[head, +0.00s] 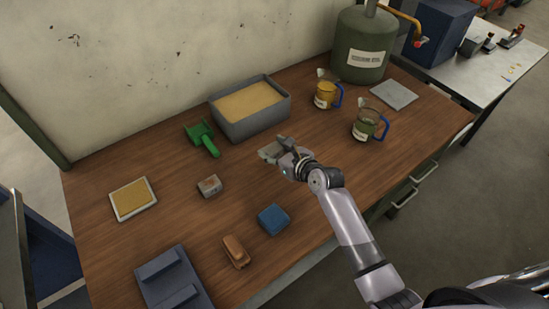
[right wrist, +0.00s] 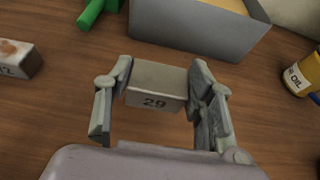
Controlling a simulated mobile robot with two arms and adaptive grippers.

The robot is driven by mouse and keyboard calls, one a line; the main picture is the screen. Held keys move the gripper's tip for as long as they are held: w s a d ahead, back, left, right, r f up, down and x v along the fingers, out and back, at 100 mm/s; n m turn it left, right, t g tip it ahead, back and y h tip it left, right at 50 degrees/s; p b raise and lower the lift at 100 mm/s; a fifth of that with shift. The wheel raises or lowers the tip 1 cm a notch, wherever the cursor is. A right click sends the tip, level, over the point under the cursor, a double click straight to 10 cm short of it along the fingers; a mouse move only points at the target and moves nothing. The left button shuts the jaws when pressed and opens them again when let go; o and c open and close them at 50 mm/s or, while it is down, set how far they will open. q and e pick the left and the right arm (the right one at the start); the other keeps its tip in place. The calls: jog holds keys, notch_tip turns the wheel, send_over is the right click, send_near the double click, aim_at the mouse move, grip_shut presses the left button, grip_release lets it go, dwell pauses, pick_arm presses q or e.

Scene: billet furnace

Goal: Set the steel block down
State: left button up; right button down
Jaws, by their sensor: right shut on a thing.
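My right gripper (head: 277,150) is over the middle of the wooden workbench (head: 330,185). It is shut on a grey steel block (head: 268,153). In the right wrist view the block (right wrist: 157,87) sits between the two fingers (right wrist: 160,105), and its near face is marked 29. I cannot tell whether its underside touches the bench. A second steel block (head: 210,186), with a rusty patch, lies to the left on the bench; it also shows at the left edge of the right wrist view (right wrist: 16,60). My left gripper is not in view.
Behind the gripper stand a grey bin of sand (head: 250,130) and a green scoop (head: 203,139). Two oil jugs (head: 326,92) (head: 365,126) stand to the right. A blue block (head: 273,219) and a brown brush (head: 236,252) lie in front. Bare wood surrounds the held block.

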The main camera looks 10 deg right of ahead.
jog(key=shift+w+f, duration=0.1)
jog(key=shift+f, duration=1.9)
jog(key=shift+b, duration=0.3)
jog(key=c, duration=0.7)
grip_release()
jog(key=shift+f, duration=0.25)
jog(key=shift+r, duration=0.1)
jog(key=shift+s+r, duration=0.1)
jog(key=shift+s, duration=0.15)
jog(key=v, duration=1.1)
jog(key=shift+s+d+r, duration=0.1)
jog(key=shift+s+d, duration=0.1)
jog(key=shift+s, duration=0.15)
